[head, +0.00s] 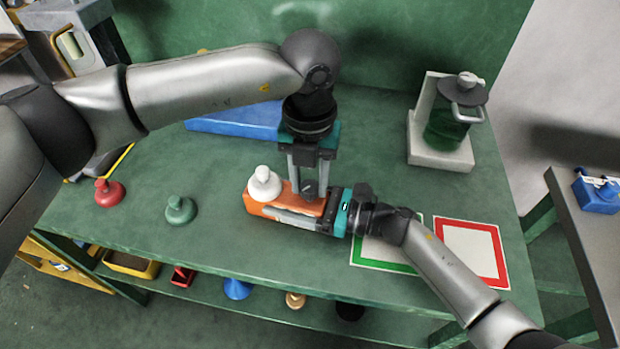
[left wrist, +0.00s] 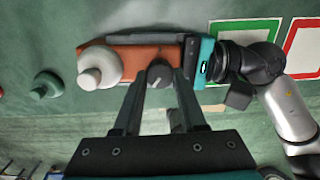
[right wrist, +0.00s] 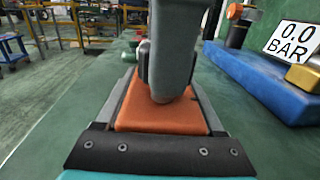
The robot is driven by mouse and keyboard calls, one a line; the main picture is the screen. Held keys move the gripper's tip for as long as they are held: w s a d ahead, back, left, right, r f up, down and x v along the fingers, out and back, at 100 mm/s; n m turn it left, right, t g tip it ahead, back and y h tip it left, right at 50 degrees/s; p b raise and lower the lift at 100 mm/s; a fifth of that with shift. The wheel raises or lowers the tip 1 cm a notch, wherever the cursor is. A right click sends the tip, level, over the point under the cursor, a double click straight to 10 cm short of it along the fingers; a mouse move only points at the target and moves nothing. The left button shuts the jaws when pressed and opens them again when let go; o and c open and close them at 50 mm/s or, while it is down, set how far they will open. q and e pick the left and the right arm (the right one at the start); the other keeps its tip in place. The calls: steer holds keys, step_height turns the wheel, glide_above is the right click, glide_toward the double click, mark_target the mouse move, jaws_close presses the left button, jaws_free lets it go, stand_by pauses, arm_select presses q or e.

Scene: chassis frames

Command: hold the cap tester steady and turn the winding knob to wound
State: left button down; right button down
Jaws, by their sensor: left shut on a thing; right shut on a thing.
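The cap tester is an orange block (head: 262,208) lying on the green bench, with a large white cap (head: 264,184) on its left end. Its dark winding knob (head: 308,188) stands near the right end; it also shows in the left wrist view (left wrist: 158,76) with a light pointer mark. My left gripper (head: 309,184) comes down from above and is shut on the knob, one finger on each side. My right gripper (head: 290,204) comes from the right and is shut on the block's long sides. In the right wrist view the left gripper's finger hides part of the orange block (right wrist: 150,118).
A red (head: 110,192) and a green plunger-shaped piece (head: 180,209) stand at left. Green-framed (head: 385,266) and red-framed mats (head: 472,250) lie at right. A blue block (head: 235,120) lies behind, and a green canister on a stand (head: 447,128) at back right.

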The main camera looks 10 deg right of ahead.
arm_select(q)
steer(key=m, duration=0.7)
steer(key=shift+w, duration=0.1)
steer(key=m, duration=0.4)
steer(key=shift+a, duration=0.1)
steer(key=m, duration=0.3)
steer(key=shift+w+m, duration=0.1)
steer(key=shift+m, duration=0.2)
steer(key=m, duration=0.3)
steer(key=shift+m, duration=0.3)
steer(key=m, duration=0.3)
steer(key=shift+w+m, duration=0.1)
steer(key=shift+m, duration=0.2)
steer(key=m, duration=0.3)
steer(key=shift+m, duration=2.1)
